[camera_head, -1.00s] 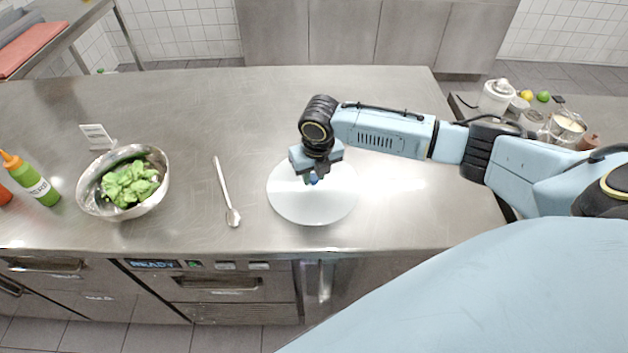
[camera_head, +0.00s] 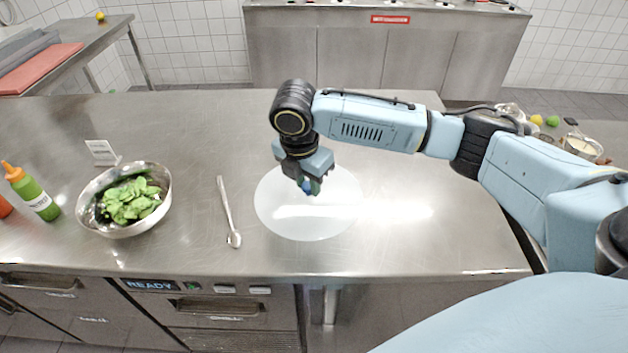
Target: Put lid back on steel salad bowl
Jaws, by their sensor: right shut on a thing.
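The steel salad bowl (camera_head: 88,212) stands open on the counter at the left, with green leaves (camera_head: 130,200) inside. The lid (camera_head: 310,225) is a pale, round, see-through disc to the right of the bowl. My right gripper (camera_head: 308,188) points down at the lid's middle and is shut on its small blue knob, which the fingers partly hide. The lid looks level and seems raised a little above the counter; the exact gap cannot be told. My left gripper is not in view.
A long spoon (camera_head: 228,212) lies on the steel counter (camera_head: 215,115) between bowl and lid. A green bottle (camera_head: 33,193) and a small white card (camera_head: 102,152) stand near the bowl. Behind the spoon the counter is clear.

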